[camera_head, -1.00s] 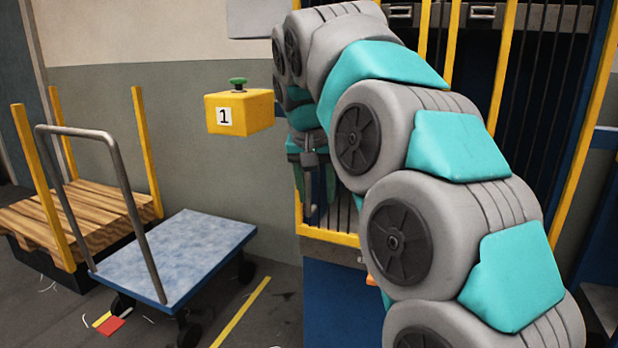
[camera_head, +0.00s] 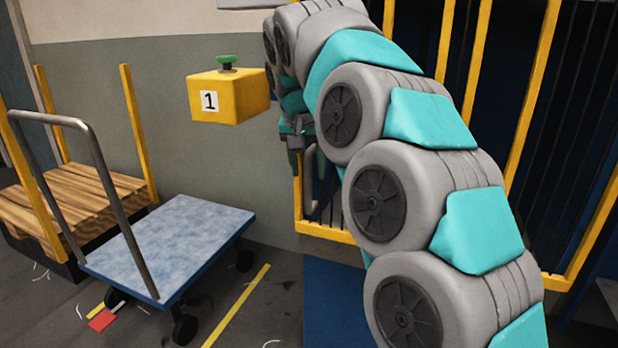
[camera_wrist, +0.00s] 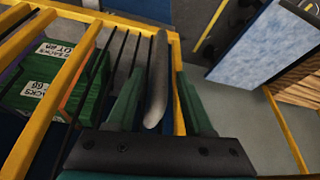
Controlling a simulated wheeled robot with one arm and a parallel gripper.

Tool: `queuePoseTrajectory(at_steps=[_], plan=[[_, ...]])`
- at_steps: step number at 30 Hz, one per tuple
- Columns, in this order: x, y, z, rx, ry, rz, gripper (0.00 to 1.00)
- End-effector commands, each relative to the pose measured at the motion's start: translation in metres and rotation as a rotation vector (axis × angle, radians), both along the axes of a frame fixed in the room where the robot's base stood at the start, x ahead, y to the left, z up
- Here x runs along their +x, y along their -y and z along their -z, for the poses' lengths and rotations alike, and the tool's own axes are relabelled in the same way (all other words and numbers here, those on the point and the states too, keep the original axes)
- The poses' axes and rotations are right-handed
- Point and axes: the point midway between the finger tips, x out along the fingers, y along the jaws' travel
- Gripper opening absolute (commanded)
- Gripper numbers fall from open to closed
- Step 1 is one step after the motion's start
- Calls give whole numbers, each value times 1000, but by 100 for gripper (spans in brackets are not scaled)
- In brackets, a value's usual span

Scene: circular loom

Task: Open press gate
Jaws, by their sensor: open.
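The press gate is a yellow frame (camera_head: 325,232) with dark vertical bars; part of it is hidden behind my arm in the head view. A grey upright handle (camera_wrist: 157,80) on its left side also shows in the head view (camera_head: 309,182). My gripper (camera_wrist: 160,98) is open. In the wrist view its two green fingers stand one on each side of the handle, with visible gaps to it. In the head view my gripper (camera_head: 305,158) is small and partly dark at the gate's left edge.
A yellow box with a green button and label 1 (camera_head: 228,97) is on the wall left of my gripper. A blue cart (camera_head: 185,240) and a wooden pallet (camera_head: 80,205) stand left.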

Motion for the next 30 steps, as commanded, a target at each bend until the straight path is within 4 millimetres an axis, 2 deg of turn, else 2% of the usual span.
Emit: queuePoseTrajectory(at_steps=[3,7,16,30], plan=[[6,1,17,1,-3,-2,52],[12,2,30,1,-1,-1,52],[14,2,34,1,2,-2,52],[14,2,34,2,1,-1,0]])
